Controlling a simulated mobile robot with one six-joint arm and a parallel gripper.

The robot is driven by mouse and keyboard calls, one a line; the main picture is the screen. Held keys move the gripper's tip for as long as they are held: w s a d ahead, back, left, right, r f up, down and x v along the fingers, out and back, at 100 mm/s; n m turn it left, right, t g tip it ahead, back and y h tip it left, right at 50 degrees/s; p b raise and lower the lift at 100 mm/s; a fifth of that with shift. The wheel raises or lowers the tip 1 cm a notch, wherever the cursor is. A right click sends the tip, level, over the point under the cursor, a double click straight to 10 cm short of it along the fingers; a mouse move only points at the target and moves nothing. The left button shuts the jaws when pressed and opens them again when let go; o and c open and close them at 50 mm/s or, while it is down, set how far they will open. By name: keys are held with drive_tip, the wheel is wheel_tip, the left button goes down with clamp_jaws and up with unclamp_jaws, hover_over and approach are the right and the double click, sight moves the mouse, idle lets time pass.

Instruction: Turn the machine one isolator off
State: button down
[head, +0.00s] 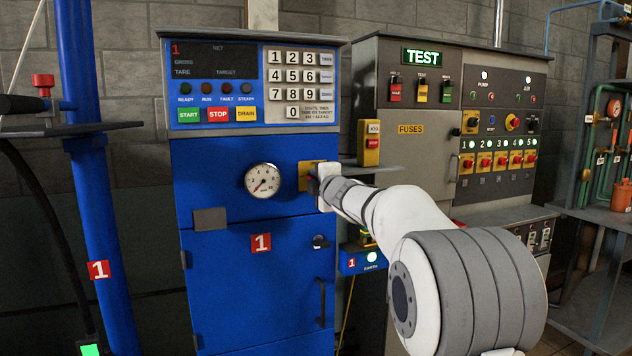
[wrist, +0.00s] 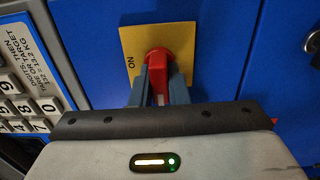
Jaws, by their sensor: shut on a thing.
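The blue machine one cabinet (head: 255,255) carries a red "1" label. Its isolator sits on a yellow plate (head: 307,167), to the right of the round gauge and mostly hidden by my gripper (head: 318,187). In the wrist view, the red isolator handle (wrist: 157,57) stands out from the yellow plate (wrist: 132,45), and the word ON shows at the plate's left side. My gripper (wrist: 159,85) is shut on the red handle, with one grey finger on each side. The handle's lower part is hidden between the fingers.
A keypad panel (head: 300,85) with start, stop and drain buttons is above. A grey TEST cabinet (head: 390,60) with several isolators stands further right. A blue post (head: 92,200) is at left.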

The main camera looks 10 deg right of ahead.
drive_tip(key=c, duration=1.4)
unclamp_jaws()
drive_tip(key=s+d, duration=0.1)
drive_tip(key=s, duration=0.6)
drive_tip(key=shift+s+d, duration=0.25)
drive_tip(key=shift+s, duration=0.1)
drive_tip(key=s+d+f+m+g+h+p, duration=0.2)
drive_tip(key=s+f+m+g+h+p, duration=0.15)
drive_tip(key=s+m+p, duration=0.45)
drive_tip(key=s+d+f+m+g+h+p, duration=0.2)
drive_tip(key=s+m+g+p, duration=0.15)
drive_tip(key=s+m, duration=0.45)
drive_tip(key=s+a+f+m+g+p, duration=0.1)
drive_tip(key=s+f+g, duration=0.1)
drive_tip(key=s, duration=0.5)
drive_tip(key=s+a+f+m+g+y+p, duration=0.1)
drive_tip(key=s+a+f+m+g+p, duration=0.1)
drive_tip(key=s, duration=0.6)
drive_tip(key=s+a+f+m+g+y+p, duration=0.1)
drive_tip(key=s+f+g+p, duration=0.1)
drive_tip(key=s, duration=0.6)
drive_tip(key=shift+a+f+g, duration=0.35)
drive_tip(key=shift+f+g, duration=0.15)
drive_tip(key=shift+g, duration=0.5)
